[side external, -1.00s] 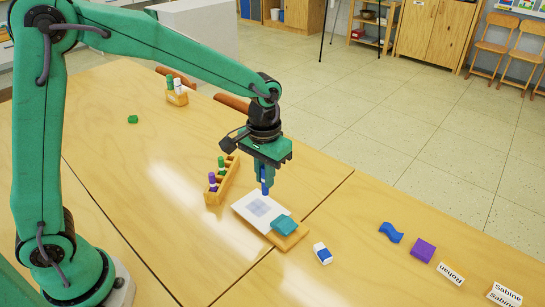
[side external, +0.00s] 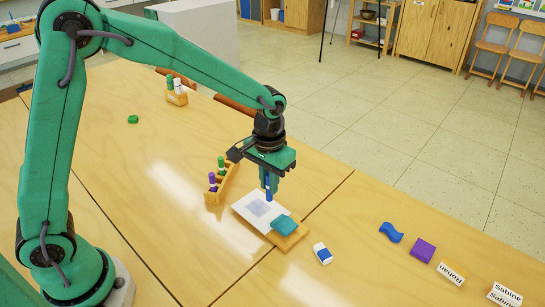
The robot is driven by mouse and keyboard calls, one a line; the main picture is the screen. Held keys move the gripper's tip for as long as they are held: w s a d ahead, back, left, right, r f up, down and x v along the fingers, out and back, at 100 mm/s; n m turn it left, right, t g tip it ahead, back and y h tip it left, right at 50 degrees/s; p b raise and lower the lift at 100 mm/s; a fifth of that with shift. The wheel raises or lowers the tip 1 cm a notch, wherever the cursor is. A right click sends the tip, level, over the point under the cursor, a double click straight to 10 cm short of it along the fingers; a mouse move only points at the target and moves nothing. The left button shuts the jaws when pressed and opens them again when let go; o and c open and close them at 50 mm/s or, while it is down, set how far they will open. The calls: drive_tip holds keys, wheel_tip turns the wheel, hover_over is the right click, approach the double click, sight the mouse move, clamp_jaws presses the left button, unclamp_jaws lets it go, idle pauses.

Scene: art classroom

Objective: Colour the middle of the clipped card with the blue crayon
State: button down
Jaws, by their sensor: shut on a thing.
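My gripper (side external: 272,180) is shut on the blue crayon (side external: 268,188), which points downward over the far edge of the clipped card. The card (side external: 245,208) is white, with a pale blue-grey shaded square (side external: 258,208) in its middle. It lies on a wooden board (side external: 290,240) under a teal clip (side external: 284,225). The crayon's tip is close above or at the card near its far right side; I cannot tell whether it touches.
A wooden rack (side external: 225,185) with green and purple crayons stands left of the card. A white-and-blue eraser (side external: 322,254) lies right of the board. A blue wavy piece (side external: 391,232), a purple block (side external: 423,250) and name cards (side external: 451,273) lie farther right.

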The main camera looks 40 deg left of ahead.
sight(267, 197)
drive_tip(key=shift+f, duration=2.75)
drive_tip(key=shift+a+r, duration=0.3)
drive_tip(key=shift+a, duration=0.2)
drive_tip(key=shift+w+a+f, duration=0.1)
drive_tip(key=shift+a, duration=1.25)
drive_tip(key=shift+w+a+f, duration=0.1)
drive_tip(key=shift+a, duration=1.2)
drive_tip(key=shift+d+r, duration=0.15)
drive_tip(key=shift+d, duration=0.4)
drive_tip(key=shift+s+d, duration=0.15)
drive_tip(key=shift+d, duration=2.1)
drive_tip(key=shift+s+d, duration=0.35)
drive_tip(key=shift+s, duration=0.5)
drive_tip(key=shift+w+a, duration=0.15)
drive_tip(key=shift+a, duration=0.4)
drive_tip(key=shift+w+a, duration=0.15)
drive_tip(key=shift+a, duration=2.85)
drive_tip(key=d, duration=0.7)
drive_tip(key=shift+s+d, duration=0.1)
drive_tip(key=shift+s, duration=0.1)
wheel_tip(267, 197, up, 8)
